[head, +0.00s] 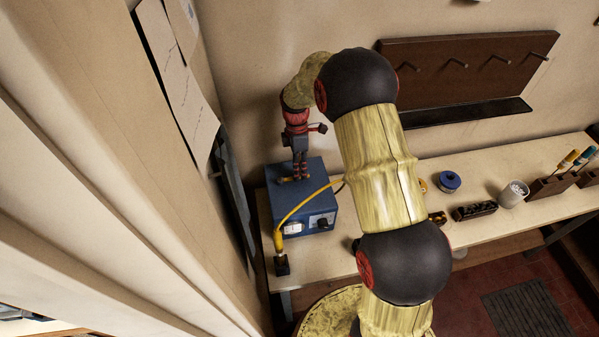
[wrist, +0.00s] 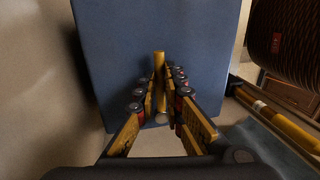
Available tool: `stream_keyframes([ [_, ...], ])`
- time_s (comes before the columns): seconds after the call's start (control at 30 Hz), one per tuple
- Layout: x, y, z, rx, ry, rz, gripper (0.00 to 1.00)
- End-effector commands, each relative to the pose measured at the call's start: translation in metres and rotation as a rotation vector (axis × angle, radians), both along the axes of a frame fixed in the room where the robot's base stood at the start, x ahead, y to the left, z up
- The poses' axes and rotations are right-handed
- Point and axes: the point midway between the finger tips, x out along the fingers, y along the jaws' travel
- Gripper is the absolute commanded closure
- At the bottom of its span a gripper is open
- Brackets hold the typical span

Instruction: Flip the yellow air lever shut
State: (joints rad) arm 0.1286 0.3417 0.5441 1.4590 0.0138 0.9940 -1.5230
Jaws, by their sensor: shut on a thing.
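The yellow air lever (wrist: 159,68) shows in the wrist view as a narrow upright yellow bar against the blue box (wrist: 112,35). My gripper (wrist: 159,92) has its two fingers on either side of the lever, closed on it. In the head view my gripper (head: 293,178) points down at the top of the blue box (head: 322,181), at the left end of the bench. The fingertips are small there, and the lever cannot be clearly told from them.
A yellow hose (head: 309,199) arcs from the box to a small dark block (head: 282,265). The box front has a white gauge (head: 292,228) and a black knob (head: 322,223). The wall stands close on the left. A blue tin (head: 448,181) and a white cup (head: 514,194) stand further right.

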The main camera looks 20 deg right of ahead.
Motion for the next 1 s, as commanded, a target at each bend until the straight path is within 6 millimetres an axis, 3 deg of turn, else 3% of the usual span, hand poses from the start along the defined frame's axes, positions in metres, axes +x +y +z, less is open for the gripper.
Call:
stream_keyframes([
  [0.33,0.002,-0.0004,0.0011,-0.002,-0.005,0.006,1.0],
  [0.37,0.002,-0.0004,0.0011,-0.002,-0.005,0.006,0.9],
  [0.67,0.0011,-0.0002,0.0006,-0.001,-0.003,0.004,0.73],
  [1.0,0.0012,-0.0001,0.0019,-0.001,-0.002,0.004,0.71],
])
